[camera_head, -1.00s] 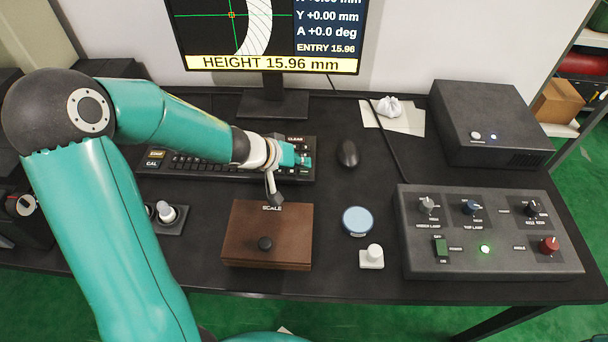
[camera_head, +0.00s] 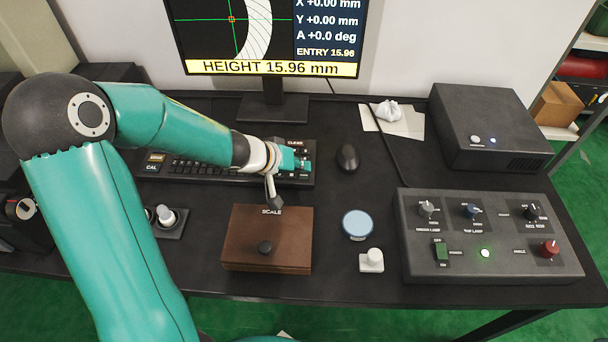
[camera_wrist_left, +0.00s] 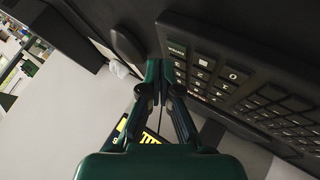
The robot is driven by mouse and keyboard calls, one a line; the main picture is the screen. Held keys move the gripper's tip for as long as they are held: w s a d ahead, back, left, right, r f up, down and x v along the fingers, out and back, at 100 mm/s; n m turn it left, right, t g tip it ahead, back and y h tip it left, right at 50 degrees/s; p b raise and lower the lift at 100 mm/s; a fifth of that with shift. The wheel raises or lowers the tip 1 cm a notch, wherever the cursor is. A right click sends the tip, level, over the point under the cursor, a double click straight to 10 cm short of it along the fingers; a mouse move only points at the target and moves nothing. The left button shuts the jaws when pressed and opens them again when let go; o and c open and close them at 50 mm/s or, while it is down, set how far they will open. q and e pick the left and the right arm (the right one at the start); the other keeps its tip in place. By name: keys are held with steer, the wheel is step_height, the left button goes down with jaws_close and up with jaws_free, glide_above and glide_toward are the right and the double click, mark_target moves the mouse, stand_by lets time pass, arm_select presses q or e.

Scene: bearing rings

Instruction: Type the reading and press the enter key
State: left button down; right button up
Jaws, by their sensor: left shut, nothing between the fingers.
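The keyboard (camera_head: 215,172) lies on the table below the monitor, partly hidden by my left arm. My left gripper (camera_head: 303,160) is shut and empty over the right end of the keyboard, at its number keys. In the left wrist view the closed fingertips (camera_wrist_left: 160,68) are beside the keyboard's keys (camera_wrist_left: 215,75); I cannot tell whether they touch a key. The monitor (camera_head: 275,67) reads HEIGHT 15.96 mm on a yellow band and ENTRY 15.96 above it. My right gripper is not in view.
A mouse (camera_head: 347,157) lies right of the keyboard. A brown SCALE box (camera_head: 240,240), a blue round tin (camera_head: 357,223) and a white-knobbed piece (camera_head: 371,261) are in front. A control panel (camera_head: 470,265) and a dark box (camera_head: 490,120) stand at right.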

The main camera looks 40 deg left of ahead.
mark_target(302, 176)
arm_select(q)
steer(key=shift+f, duration=0.2)
steer(key=shift+f, duration=0.15)
stand_by(0.3)
steer(key=shift+f+b, duration=0.35)
steer(key=shift+f, duration=0.05)
stand_by(0.5)
steer(key=shift+r+p, duration=0.8)
steer(key=shift+p, duration=0.2)
steer(key=shift+r, duration=0.1)
step_height(302, 176, up, 5)
steer(key=p, duration=0.6)
stand_by(0.6)
